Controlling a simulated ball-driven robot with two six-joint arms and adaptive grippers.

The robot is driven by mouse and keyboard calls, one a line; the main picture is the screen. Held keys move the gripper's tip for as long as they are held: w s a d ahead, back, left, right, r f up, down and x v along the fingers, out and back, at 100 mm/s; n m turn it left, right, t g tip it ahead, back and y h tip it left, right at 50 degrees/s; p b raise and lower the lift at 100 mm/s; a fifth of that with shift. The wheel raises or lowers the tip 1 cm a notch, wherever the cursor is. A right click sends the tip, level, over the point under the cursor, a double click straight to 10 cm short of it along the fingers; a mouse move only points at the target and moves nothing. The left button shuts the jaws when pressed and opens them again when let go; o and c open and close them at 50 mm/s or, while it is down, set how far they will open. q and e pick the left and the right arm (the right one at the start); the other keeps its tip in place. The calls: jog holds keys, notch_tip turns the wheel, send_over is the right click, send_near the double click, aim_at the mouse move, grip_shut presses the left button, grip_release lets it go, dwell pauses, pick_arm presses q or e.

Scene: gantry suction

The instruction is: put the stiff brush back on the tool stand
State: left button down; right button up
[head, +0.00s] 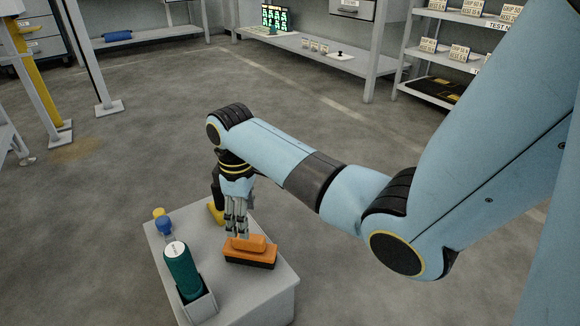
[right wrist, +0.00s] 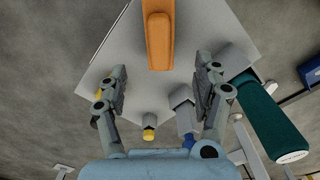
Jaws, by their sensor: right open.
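The stiff brush, an orange block with an orange grip and a dark lower edge (head: 252,257), sits on the top of a grey box-like stand (head: 266,288), probably the tool stand. In the right wrist view the brush (right wrist: 158,38) lies just beyond the fingertips, lengthwise between the two fingers. My right gripper (head: 237,230) points down right over the brush, its fingers open (right wrist: 162,73). I cannot tell whether the fingertips touch the grip. My left gripper is not in view.
A teal cylinder (head: 182,270) stands in a grey holder (head: 202,307) on the stand. A blue-ended tool (head: 164,227) and yellow pieces (head: 216,211) are at its far edge. Shelves (head: 333,64) stand at the back. Open floor surrounds the stand.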

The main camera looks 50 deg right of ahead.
jog(key=s+a+f+m+t, duration=0.1)
jog(key=s+a+f+m, duration=0.15)
jog(key=s, duration=1.15)
jog(key=s+a+r+m, duration=0.1)
jog(key=s+r, duration=0.2)
jog(key=s, duration=0.3)
jog(key=s+r+m+t, duration=0.1)
jog(key=s+r+m, duration=0.1)
jog(key=s, duration=0.5)
jog(key=shift+s+a+r+t, duration=0.3)
jog(key=shift+a+r, duration=0.1)
jog(key=shift+r, duration=0.15)
jog(key=shift+f, duration=0.1)
